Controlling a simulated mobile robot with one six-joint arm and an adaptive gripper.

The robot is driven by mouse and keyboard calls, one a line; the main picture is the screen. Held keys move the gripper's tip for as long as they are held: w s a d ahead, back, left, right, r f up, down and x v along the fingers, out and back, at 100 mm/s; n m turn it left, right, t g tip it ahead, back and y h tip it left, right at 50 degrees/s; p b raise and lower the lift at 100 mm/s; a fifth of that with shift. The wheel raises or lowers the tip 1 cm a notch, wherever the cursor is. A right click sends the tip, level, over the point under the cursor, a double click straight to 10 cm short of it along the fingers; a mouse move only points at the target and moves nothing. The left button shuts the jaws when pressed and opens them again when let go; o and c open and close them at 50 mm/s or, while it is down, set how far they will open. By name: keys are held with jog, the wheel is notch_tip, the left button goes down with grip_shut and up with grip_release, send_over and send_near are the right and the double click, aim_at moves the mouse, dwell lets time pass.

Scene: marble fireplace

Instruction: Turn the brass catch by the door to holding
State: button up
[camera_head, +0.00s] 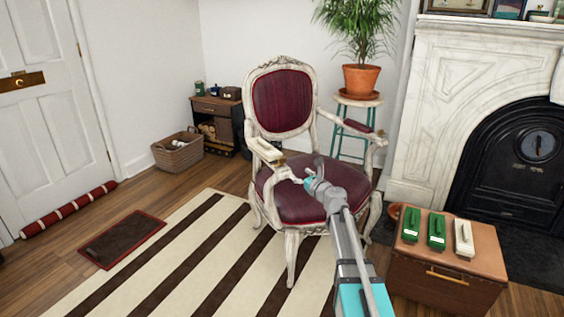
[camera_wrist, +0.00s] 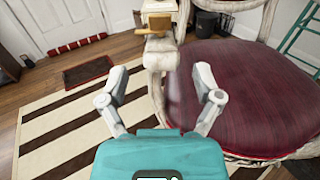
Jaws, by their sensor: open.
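A small brass catch (camera_wrist: 160,22) is on a cream fitting (camera_wrist: 159,46) at the front end of the chair's left armrest. It shows as a small brass spot in the head view (camera_head: 279,161). Its exact setting is hard to tell. My gripper (camera_wrist: 160,80) is open and empty, its two fingers spread apart short of the fitting, with the catch ahead between them. In the head view my gripper (camera_head: 303,176) is over the front left of the chair seat. The white door (camera_head: 45,125) at far left has a brass lock plate (camera_head: 22,81).
The carved chair (camera_head: 310,196) with its dark red seat is close below my gripper. A plant stand (camera_head: 341,127) is behind.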

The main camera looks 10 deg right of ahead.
aim_at(283, 161)
jog(key=x, duration=1.2)
jog(key=shift+w+a, duration=0.1)
jog(key=shift+w, duration=0.15)
grip_shut()
